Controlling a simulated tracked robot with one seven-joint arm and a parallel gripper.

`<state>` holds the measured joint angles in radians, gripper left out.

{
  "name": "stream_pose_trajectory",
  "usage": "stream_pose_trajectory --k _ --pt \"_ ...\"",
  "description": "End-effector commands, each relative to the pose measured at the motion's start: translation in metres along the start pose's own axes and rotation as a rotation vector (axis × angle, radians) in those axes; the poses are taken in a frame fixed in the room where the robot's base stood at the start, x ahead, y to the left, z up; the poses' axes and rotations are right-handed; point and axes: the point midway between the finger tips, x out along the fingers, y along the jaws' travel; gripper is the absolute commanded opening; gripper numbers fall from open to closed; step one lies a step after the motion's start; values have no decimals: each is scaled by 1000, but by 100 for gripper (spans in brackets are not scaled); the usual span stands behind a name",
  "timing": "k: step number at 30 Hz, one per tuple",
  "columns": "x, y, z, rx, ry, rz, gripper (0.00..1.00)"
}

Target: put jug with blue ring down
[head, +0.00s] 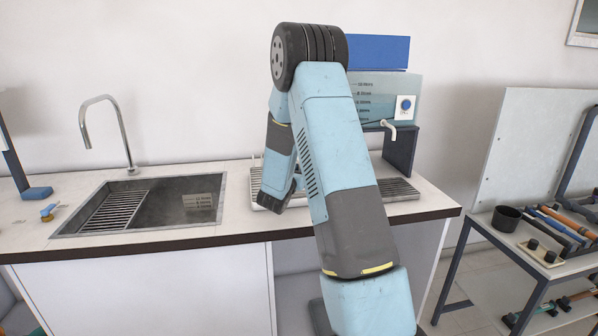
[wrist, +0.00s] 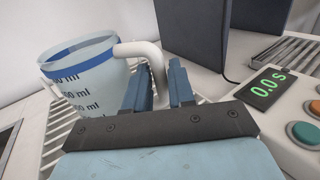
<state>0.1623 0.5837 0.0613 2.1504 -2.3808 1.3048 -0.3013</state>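The jug with the blue ring (wrist: 85,80) is at the left of the wrist view, pale and translucent, with a blue band near its rim and dark ml marks. Its white handle (wrist: 150,52) curves out to the right and down between the two blue fingers of my gripper (wrist: 160,82). The fingers appear closed on the handle from both sides. The jug is upright or nearly so, above a slatted drain grate (wrist: 53,150). I cannot tell whether its base touches the grate. In the head view my arm hides the jug and the fingers.
A sink (head: 150,208) is left of the grate (head: 400,190) on the counter. A marked tank (head: 380,88) with a white spout (head: 392,130) stands behind my arm on a dark stand (head: 400,150). A timer (wrist: 265,88) reading 0.0 s is close on the right.

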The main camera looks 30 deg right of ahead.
Motion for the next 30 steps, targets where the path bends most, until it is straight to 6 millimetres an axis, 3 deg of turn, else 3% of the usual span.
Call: stream_pose_trajectory --k 5,14,20,30 --pt "0 0 0 0 0 0 40" --pt "-1 0 3 1 -1 1 40" --pt "-26 2 2 -2 1 4 40" --pt "-91 2 2 0 0 4 40"
